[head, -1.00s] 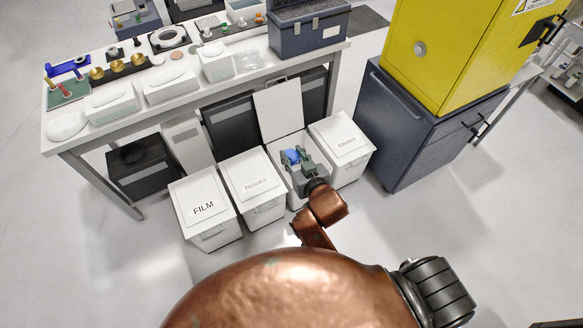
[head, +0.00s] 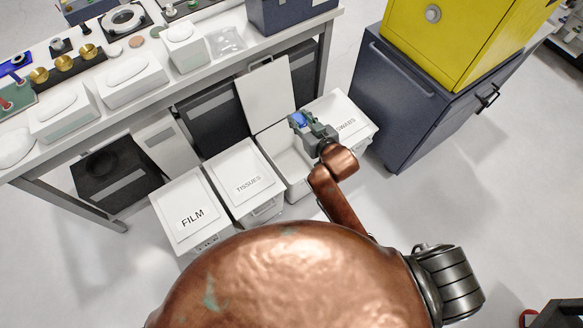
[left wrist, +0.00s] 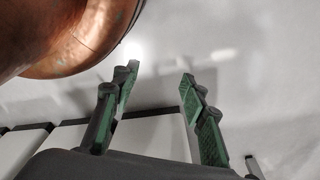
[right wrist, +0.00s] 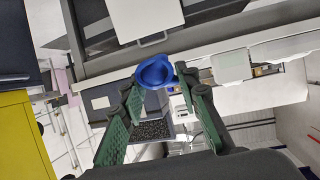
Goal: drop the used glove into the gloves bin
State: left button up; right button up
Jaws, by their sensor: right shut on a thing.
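The used glove, a crumpled blue thing (head: 298,119), is in the fingertips of my right gripper (head: 306,124). It also shows as a blue lump (right wrist: 154,72) in the right wrist view, between the fingertips (right wrist: 158,82). In the head view they appear over the right rear edge of an open white bin (head: 293,166); their height above it is hard to tell. That bin's lid (head: 265,95) is raised and no label shows on it. The visible inside looks empty. My left gripper (left wrist: 160,76) is open and empty in the left wrist view, and out of the head view.
Closed FILM (head: 191,214) and TISSUES (head: 246,183) bins stand left of the open bin, a closed SWABS bin (head: 347,117) right. A workbench (head: 150,92) with several items stands behind. A dark blue cabinet (head: 405,105) under a yellow one (head: 460,45) stands right.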

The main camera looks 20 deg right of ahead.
pick_arm(q)
jog(key=w+d+b, duration=0.3)
jog(key=w+b, duration=0.3)
jog(key=b, duration=0.8)
notch_tip(320, 180, up, 7)
jog(key=g+b, duration=0.1)
jog(key=b, duration=1)
jog(key=w+d+f+t+h+b, duration=0.3)
jog(key=w+d+f+t+b, duration=0.1)
jog(key=w+d+f, duration=0.3)
jog(key=shift+w+f+n+t+b, duration=0.3)
jog(key=shift+w+f+b, duration=0.4)
jog(key=shift+w+f, duration=0.45)
pick_arm(e)
jog(key=w+d+f, duration=0.2)
jog(key=w+f, duration=0.5)
jog(key=f, duration=0.8)
jog(key=w+d+f+n+y, duration=0.1)
jog(key=w+f, duration=0.5)
jog(key=f, duration=1)
jog(key=w+d+f+n+y, duration=0.1)
jog(key=w+d+f, duration=0.2)
jog(key=w+f, duration=0.4)
jog(key=shift+w+f+g, duration=0.3)
jog(key=shift+f+g, duration=0.1)
jog(key=shift+f, duration=4.3)
pick_arm(q)
jog(key=shift+d, duration=0.1)
pick_arm(e)
jog(key=o, duration=0.8)
